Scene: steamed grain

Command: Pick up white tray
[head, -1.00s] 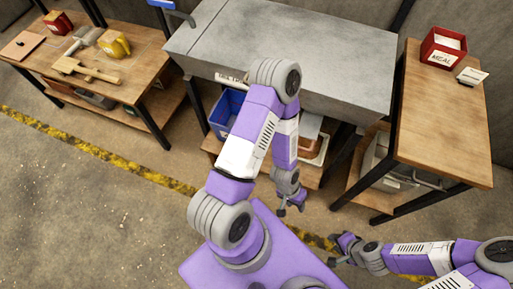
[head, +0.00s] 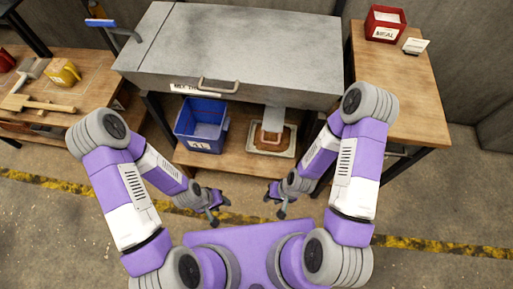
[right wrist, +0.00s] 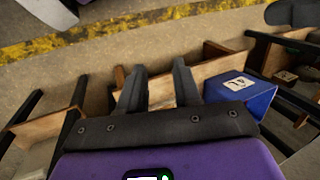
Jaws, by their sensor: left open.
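The white tray (head: 270,154) sits on the low wooden shelf under the grey machine, right of the blue bin. It has a pale rim and brown contents, and a grey piece under the machine hides part of its back. My right gripper (head: 274,201) is open and empty, in front of the shelf and nearer to me than the tray. Its parted fingers (right wrist: 159,68) also show in the right wrist view. My left gripper (head: 220,210) is open and empty, in front of the shelf and left of the tray. Neither gripper touches the tray.
A blue bin (head: 203,124) stands on the same shelf; it also shows in the right wrist view (right wrist: 252,92). The grey machine (head: 240,58) overhangs the shelf. A table (head: 402,95) with a red meal box (head: 384,22) stands right, another table (head: 82,97) left.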

